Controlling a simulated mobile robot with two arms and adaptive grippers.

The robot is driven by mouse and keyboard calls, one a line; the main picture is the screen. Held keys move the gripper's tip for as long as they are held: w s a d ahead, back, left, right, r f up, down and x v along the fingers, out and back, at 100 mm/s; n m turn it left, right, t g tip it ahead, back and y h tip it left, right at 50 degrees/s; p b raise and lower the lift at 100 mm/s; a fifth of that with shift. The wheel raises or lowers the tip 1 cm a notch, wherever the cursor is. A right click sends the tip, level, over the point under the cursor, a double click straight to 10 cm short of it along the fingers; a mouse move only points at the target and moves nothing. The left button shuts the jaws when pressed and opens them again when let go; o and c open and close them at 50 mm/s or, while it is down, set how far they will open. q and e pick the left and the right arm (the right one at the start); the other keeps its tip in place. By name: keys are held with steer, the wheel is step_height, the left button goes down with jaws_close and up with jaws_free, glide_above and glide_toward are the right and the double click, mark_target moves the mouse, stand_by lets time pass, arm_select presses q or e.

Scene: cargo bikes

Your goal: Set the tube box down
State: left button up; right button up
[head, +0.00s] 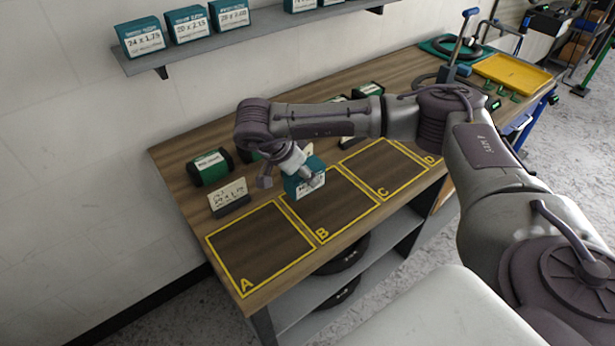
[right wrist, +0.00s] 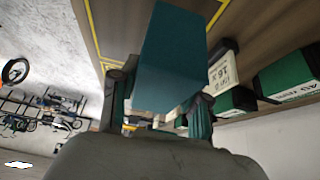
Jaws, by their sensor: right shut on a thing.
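My right gripper (head: 309,178) is shut on a teal tube box (head: 294,188) with a white label. In the head view the box is at the back edge of the yellow-outlined square B (head: 335,208); I cannot tell whether it touches the bench. In the right wrist view the box (right wrist: 172,62) fills the middle, between the fingers of the gripper (right wrist: 160,105). Squares A (head: 260,248) and C (head: 385,168) are empty. My left gripper is not in view.
A handwritten card in a dark stand (head: 229,196) is behind square A. A green and black box (head: 209,167) stands farther back, with others along the wall. A shelf (head: 250,35) holds several teal boxes. A yellow tray (head: 512,73) is at the far end of the wooden bench.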

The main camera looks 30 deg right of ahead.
steer(key=shift+w+d+f, duration=0.8)
steer(key=shift+w, duration=0.25)
step_height(320, 180, down, 4)
steer(key=shift+r+p, duration=0.1)
steer(key=shift+p, duration=0.85)
steer(key=o, duration=0.8)
steer(key=shift+f, duration=0.25)
steer(key=o, duration=0.5)
steer(key=shift+c, duration=0.2)
steer(key=shift+r, duration=0.1)
